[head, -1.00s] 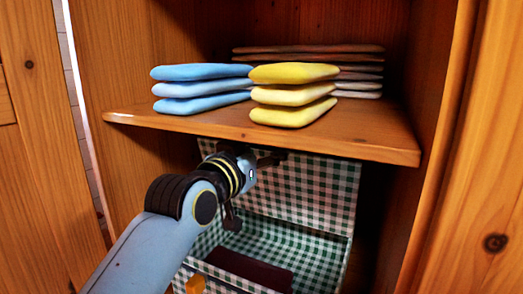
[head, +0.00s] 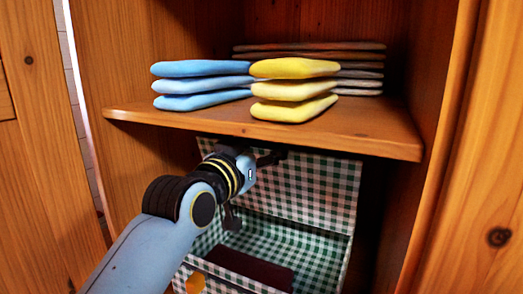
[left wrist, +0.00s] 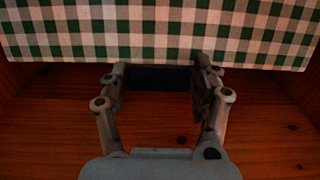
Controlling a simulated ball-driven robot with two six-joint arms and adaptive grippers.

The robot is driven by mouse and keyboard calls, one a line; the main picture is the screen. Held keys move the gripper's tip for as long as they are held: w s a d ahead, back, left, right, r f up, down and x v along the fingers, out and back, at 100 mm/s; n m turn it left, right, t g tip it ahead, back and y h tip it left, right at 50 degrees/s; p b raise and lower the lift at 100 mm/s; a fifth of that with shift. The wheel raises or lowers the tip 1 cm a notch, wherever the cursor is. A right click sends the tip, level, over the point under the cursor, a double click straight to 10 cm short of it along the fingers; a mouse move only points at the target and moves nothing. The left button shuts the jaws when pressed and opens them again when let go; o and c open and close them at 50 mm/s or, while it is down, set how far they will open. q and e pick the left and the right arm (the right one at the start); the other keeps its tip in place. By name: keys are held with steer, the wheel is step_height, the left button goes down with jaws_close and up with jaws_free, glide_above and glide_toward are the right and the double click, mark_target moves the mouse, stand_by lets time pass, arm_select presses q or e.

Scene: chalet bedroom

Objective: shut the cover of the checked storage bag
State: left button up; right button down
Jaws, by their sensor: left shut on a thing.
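The checked storage bag (head: 318,248) is green and white and stands open in the compartment under the shelf. Its cover (head: 322,188) stands raised at the back, its top edge close under the shelf. My left gripper (head: 272,158) is at the upper part of the cover. In the left wrist view, the gripper (left wrist: 160,80) is shut on a dark tab (left wrist: 160,77) at the edge of the checked cover (left wrist: 160,30). My arm hides the left part of the bag and cover. My right gripper is not in view.
The wooden shelf (head: 370,138) lies just above the cover and holds blue folded cloths (head: 200,87), yellow ones (head: 293,90) and brownish ones (head: 362,75). A dark red item (head: 250,268) lies in the bag. Wooden cupboard walls bound both sides.

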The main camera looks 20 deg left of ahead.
arm_select(q)
steer(key=s+f+t+b, duration=0.2)
steer(key=s+f+b, duration=0.6)
steer(key=b, duration=0.5)
steer(key=shift+s+a+f+t, duration=0.15)
steer(key=shift+s+f+t, duration=0.2)
steer(key=shift+s, duration=0.55)
steer(key=o, duration=1.4)
steer(key=shift+w, duration=0.1)
steer(key=shift+o, duration=1.2)
steer(key=shift+w, duration=0.15)
steer(key=shift+o, duration=0.5)
steer(key=shift+r, duration=0.1)
